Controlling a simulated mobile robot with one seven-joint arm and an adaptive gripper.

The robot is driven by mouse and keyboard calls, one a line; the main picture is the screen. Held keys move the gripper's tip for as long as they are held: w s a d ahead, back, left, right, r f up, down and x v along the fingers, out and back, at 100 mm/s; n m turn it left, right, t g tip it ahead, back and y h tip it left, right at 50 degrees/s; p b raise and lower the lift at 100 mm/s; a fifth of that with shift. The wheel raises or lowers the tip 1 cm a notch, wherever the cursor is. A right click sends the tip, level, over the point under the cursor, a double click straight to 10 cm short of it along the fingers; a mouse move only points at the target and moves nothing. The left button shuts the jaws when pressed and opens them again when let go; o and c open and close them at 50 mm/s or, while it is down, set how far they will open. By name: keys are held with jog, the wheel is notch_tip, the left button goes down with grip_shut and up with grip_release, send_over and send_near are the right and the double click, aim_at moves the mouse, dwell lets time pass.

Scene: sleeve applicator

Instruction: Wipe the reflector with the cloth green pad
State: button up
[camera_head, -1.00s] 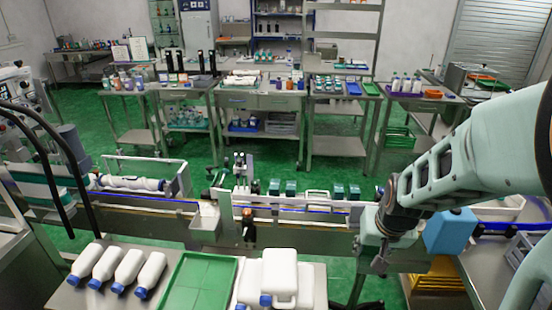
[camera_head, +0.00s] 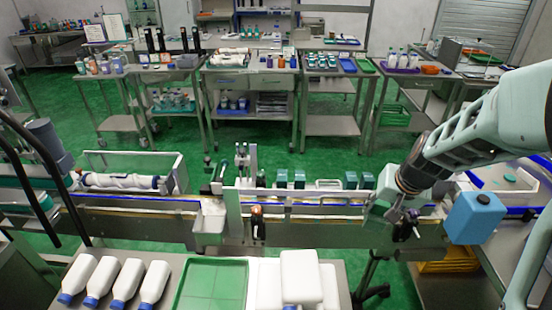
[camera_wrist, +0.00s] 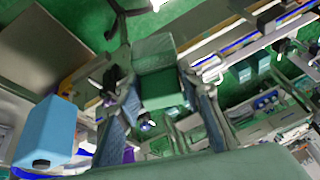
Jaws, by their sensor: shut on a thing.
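My gripper (camera_wrist: 160,100) is shut on the green cloth pad (camera_wrist: 156,68), a folded block held between the two fingers in the wrist view. In the head view my gripper (camera_head: 392,214) is at the right part of the conveyor line, by its near rail, and the pad (camera_head: 377,211) shows small at its left side. I cannot tell whether the pad touches anything. I cannot make out the reflector for certain. A small dark fitting with an orange top (camera_head: 257,221) is on the conveyor's near side, left of my gripper.
A blue canister (camera_head: 475,217) stands right of my gripper, also in the wrist view (camera_wrist: 45,130). White bottles (camera_head: 118,282), a green tray (camera_head: 212,284) and white jugs (camera_head: 300,278) are on the near table. The conveyor rail (camera_head: 150,202) runs across. Green floor (camera_head: 300,150) behind it is open.

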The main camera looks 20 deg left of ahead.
jog(key=w+a+f+y+b, duration=0.1)
jog(key=w+a+f+y, duration=0.1)
jog(key=w+a, duration=0.5)
jog(key=w+a+f+y+b, duration=0.2)
jog(key=a, duration=0.9)
jog(key=w+a+f+n+g+y+b, duration=0.1)
jog(key=w+a+y+b, duration=0.1)
jog(key=a, duration=0.9)
jog(key=w+a+f+g+y+b, duration=0.1)
jog(key=a+f+y+b, duration=0.1)
jog(key=a, duration=0.9)
jog(key=shift+s+d+r+b, duration=0.1)
jog(key=shift+s+d+b, duration=0.1)
jog(key=shift+s+b, duration=0.9)
jog(key=shift+s+d+b, duration=0.15)
jog(key=shift+s+b, duration=0.4)
jog(key=shift+s, duration=1.05)
jog(key=shift+s+d+b, duration=0.2)
jog(key=shift+s+b, duration=0.4)
jog(key=shift+s+d+b, duration=0.2)
jog(key=shift+s+b, duration=0.35)
jog(key=shift+s, duration=0.05)
jog(key=shift+a, duration=0.1)
